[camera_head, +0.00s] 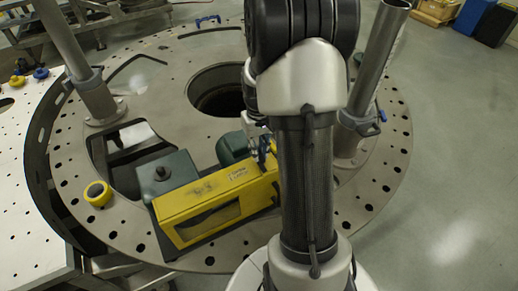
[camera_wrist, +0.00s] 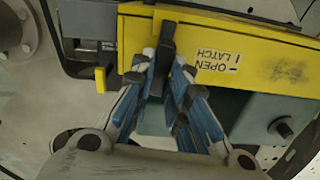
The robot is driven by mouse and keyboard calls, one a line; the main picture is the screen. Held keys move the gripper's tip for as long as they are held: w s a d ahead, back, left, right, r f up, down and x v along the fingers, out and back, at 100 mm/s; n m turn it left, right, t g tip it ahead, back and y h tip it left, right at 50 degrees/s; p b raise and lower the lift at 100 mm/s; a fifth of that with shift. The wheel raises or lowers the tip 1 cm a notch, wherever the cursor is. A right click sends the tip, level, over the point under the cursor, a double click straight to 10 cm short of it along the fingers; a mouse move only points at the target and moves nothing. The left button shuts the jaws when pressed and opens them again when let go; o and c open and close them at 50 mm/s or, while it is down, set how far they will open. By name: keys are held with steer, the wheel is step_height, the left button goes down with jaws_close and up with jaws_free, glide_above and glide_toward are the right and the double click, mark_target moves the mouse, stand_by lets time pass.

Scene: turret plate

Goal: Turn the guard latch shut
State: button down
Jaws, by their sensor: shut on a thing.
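The yellow guard (camera_head: 210,205) is a long box cover on the turret plate, and it spans the top of the wrist view (camera_wrist: 230,45). Its label, upside down in the wrist view, reads "OPEN" and "LATCH". The guard latch (camera_wrist: 167,36) is a dark, narrow lever at the guard's edge, left of the label. My gripper (camera_wrist: 164,68) has its blue-sided fingers closed in on the latch, one on each side. The fingertips partly hide the latch's lower part. In the head view my arm covers most of this spot, and the latch cannot be made out.
The round turret plate (camera_head: 385,185) has a central hole and many small holes. Metal posts stand at left (camera_head: 97,100) and right (camera_head: 380,60). A green motor housing (camera_head: 232,147) adjoins the guard. A yellow ring (camera_head: 97,193) lies left on the plate.

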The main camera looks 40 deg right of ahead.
steer(key=shift+n, duration=0.7)
steer(key=c, duration=1.6)
jaws_free()
steer(key=shift+o, duration=0.2)
step_height(320, 180, up, 12)
steer(key=shift+a, duration=0.1)
